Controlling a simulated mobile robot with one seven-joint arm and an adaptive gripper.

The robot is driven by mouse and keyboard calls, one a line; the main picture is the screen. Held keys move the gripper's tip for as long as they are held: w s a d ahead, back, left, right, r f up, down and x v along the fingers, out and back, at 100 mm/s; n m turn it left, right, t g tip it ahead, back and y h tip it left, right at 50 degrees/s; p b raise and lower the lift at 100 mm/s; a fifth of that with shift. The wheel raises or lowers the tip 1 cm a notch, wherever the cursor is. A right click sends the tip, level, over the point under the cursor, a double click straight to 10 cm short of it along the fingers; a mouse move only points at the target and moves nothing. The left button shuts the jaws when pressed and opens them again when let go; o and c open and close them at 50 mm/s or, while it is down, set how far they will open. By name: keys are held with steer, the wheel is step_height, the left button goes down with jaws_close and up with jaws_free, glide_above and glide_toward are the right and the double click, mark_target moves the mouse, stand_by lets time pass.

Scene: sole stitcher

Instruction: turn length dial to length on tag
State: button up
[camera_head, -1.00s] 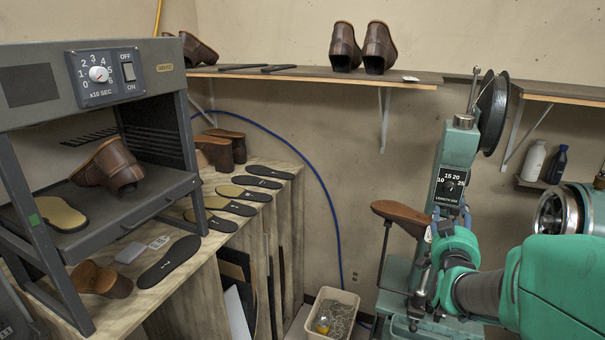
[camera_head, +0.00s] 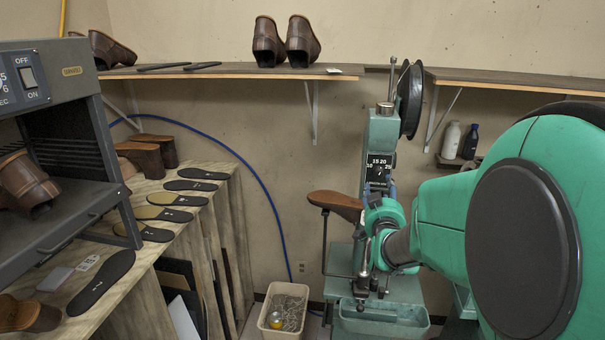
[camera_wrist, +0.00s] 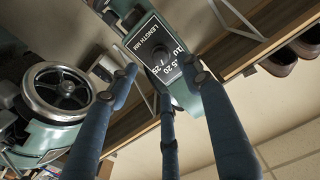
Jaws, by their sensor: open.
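The length dial is a dark knob on a black plate (camera_head: 379,170) marked 10, 15, 20 and 25, on the front of the teal sole stitcher (camera_head: 381,128). In the wrist view the dial (camera_wrist: 156,53) shows close up, with "LENGTH MM" printed beside it. I cannot tell which number it points to. My gripper (camera_wrist: 166,82) is open, its three blue fingers spread in front of the dial plate and empty. In the head view my arm hides most of the gripper, just below the dial. A small pale tag (camera_head: 88,262) lies on the bench; its writing is unreadable.
A dark heater cabinet (camera_head: 70,130) stands at left, beside a wooden bench (camera_head: 160,262) with soles and shoe parts. A shelf (camera_head: 230,76) carries boots behind. A bin (camera_head: 286,306) stands on the floor. A handwheel (camera_wrist: 60,92) shows in the wrist view.

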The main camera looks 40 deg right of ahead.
mark_target(379, 176)
steer(key=shift+p+x, duration=0.3)
steer(key=shift+x, duration=4.35)
steer(key=shift+c, duration=0.3)
steer(key=shift+f, duration=0.15)
steer(key=c, duration=1.1)
